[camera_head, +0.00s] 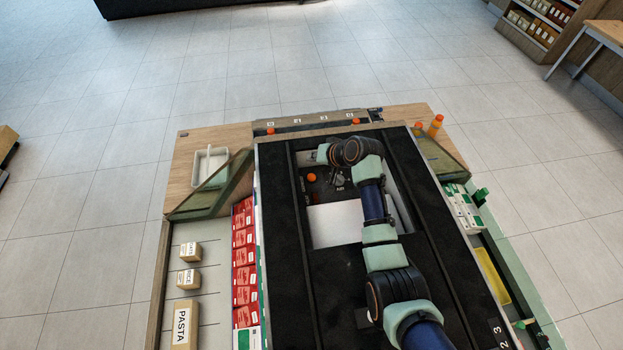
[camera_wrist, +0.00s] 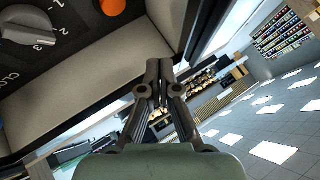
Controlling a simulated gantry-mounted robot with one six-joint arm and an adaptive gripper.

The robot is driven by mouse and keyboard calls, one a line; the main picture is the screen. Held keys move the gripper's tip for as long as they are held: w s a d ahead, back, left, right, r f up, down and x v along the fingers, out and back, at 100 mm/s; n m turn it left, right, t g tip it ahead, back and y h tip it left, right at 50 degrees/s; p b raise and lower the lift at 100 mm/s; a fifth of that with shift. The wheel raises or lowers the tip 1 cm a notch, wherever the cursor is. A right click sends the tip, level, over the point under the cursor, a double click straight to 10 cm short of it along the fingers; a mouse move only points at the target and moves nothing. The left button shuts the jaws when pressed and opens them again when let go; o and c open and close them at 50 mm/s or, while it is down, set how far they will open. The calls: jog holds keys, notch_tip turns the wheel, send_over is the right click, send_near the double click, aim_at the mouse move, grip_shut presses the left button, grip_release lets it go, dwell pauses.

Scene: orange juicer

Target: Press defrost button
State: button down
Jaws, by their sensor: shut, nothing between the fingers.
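No label reading "defrost" can be made out. In the wrist view, a dark control panel at the upper left carries a round orange button (camera_wrist: 112,6), cut by the top edge. Left of it is a grey knob (camera_wrist: 28,26) with numbers around it. The orange button also shows in the head view (camera_head: 311,178), left of the grey knob (camera_head: 338,181). My gripper (camera_wrist: 160,66) is shut and empty. In the wrist view its fingertips appear below and right of the orange button, in front of the panel's pale lower edge. I cannot tell whether they touch anything.
Black rails flank the opening with the panel and a white surface (camera_head: 335,224). A white tray (camera_head: 209,167) is at the left. Red packs (camera_head: 244,255) and a pasta box (camera_head: 185,323) are on shelves.

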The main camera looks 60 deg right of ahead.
aim_at(310, 175)
notch_tip(310, 175, down, 7)
jog(key=b, duration=0.4)
jog(key=shift+r+b, duration=0.2)
jog(key=shift+b, duration=0.1)
jog(key=shift+f, duration=0.1)
dwell(0.8)
jog(key=shift+f, duration=0.35)
jog(key=shift+f+b, duration=0.75)
jog(key=shift+f, duration=0.15)
dwell(0.8)
jog(key=shift+s+a+r+p, duration=0.15)
jog(key=shift+a+r+p, duration=0.15)
jog(key=shift+r+p, duration=0.65)
notch_tip(310, 175, up, 5)
jog(key=p, duration=0.4)
jog(key=shift+r+p, duration=0.1)
jog(key=shift+p, duration=0.25)
